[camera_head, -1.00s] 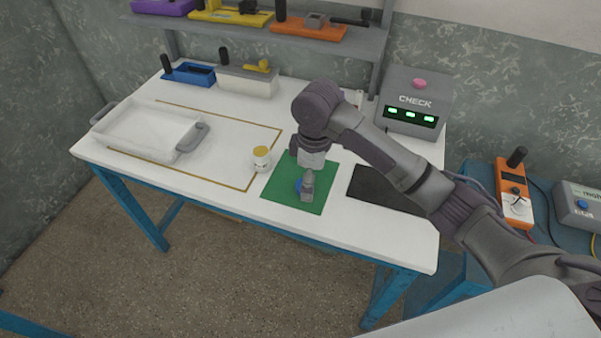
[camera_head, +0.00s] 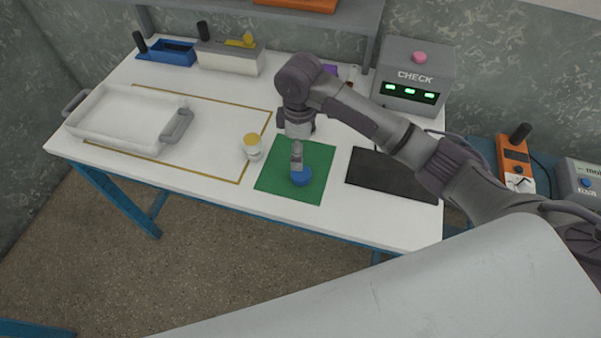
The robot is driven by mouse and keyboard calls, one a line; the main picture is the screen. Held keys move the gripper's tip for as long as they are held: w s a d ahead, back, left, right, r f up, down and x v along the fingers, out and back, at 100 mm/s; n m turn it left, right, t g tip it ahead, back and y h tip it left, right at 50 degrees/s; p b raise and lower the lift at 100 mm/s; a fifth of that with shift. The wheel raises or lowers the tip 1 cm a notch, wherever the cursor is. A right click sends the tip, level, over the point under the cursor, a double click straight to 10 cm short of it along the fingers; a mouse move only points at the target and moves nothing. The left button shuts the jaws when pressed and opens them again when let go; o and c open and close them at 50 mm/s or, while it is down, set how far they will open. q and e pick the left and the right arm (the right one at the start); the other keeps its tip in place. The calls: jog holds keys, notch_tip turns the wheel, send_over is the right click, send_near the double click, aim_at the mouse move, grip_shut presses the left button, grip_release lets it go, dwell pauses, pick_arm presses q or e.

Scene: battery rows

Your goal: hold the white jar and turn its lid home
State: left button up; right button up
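A small white jar (camera_head: 254,154) with a yellow-orange top (camera_head: 251,139) stands upright on the white table, just left of the green mat (camera_head: 318,153). I cannot tell how its top sits. A round blue piece (camera_head: 301,178) is on the green mat. My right gripper (camera_head: 297,164) reaches in from the right and points down over the mat, its tip at the blue piece and partly covering it. I cannot tell whether its fingers are open or touching the piece. My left gripper is out of view.
A white tray (camera_head: 178,125) with grey handles stands at the left inside a yellow outline. A dark mat (camera_head: 392,177) lies to the right. A grey CHECK box (camera_head: 412,72) with green lights stands behind it. Blue and white bins (camera_head: 230,60) stand at the back.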

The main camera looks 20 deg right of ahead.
aim_at(301, 173)
notch_tip(301, 173, down, 3)
jog(key=shift+s, duration=0.1)
jog(key=shift+f, duration=0.65)
notch_tip(301, 173, down, 5)
jog(key=shift+s+d+p, duration=0.1)
jog(key=shift+p, duration=0.6)
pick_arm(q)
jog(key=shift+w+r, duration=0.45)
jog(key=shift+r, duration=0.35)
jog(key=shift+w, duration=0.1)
pick_arm(e)
jog(key=c, duration=0.9)
